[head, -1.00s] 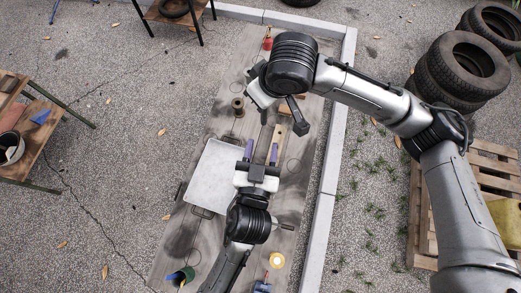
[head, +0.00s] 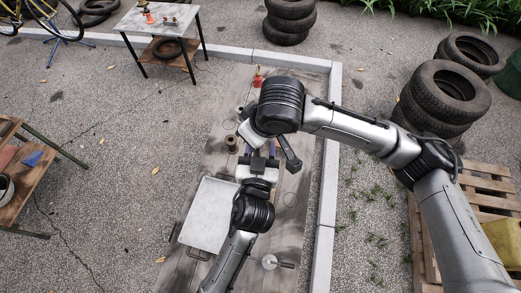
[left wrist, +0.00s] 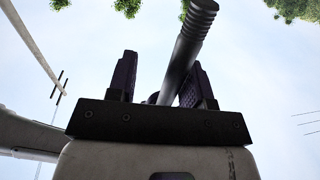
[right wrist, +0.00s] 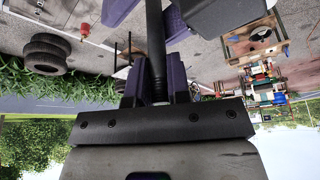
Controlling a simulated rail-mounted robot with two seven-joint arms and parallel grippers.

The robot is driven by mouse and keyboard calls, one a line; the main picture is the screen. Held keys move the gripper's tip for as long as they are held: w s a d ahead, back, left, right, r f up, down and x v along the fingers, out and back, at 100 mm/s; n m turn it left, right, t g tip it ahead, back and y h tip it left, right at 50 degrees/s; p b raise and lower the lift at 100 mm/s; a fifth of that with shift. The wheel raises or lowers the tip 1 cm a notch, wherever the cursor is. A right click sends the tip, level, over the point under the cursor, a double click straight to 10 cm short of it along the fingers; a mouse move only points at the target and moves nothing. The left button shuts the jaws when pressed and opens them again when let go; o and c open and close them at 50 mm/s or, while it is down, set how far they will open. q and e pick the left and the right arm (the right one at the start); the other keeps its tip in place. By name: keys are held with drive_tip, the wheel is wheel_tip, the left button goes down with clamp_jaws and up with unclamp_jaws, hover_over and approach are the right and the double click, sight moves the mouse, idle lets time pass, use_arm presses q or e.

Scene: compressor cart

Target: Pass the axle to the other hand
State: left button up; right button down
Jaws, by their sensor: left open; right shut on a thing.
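The axle is a dark rod; in the right wrist view (right wrist: 156,45) it stands between the purple fingers of my right gripper (right wrist: 155,85), which is shut on it. In the left wrist view the axle (left wrist: 192,38) shows a ribbed end and passes between the spread fingers of my left gripper (left wrist: 160,78). The left gripper is open around or just beside the axle; contact cannot be told. In the head view the left gripper (head: 260,149) is right below the right wrist, whose arm hides most of the axle and the right fingers.
A grey tray (head: 207,212) lies on the long wooden work surface (head: 290,225) left of my left arm. A brown spool (head: 231,143) and a small red thing (head: 258,77) stand farther back. Tyre stacks (head: 440,95) and a pallet (head: 487,170) are to the right.

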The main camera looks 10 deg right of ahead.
use_arm(q)
drive_tip(key=c, duration=0.6)
drive_tip(key=shift+s+d+r, duration=0.1)
drive_tip(key=shift+d, duration=0.1)
clamp_jaws()
use_arm(e)
drive_tip(key=shift+a, duration=0.15)
drive_tip(key=c, duration=1)
unclamp_jaws()
use_arm(q)
drive_tip(key=shift+a, duration=0.15)
use_arm(e)
drive_tip(key=shift+r, duration=0.1)
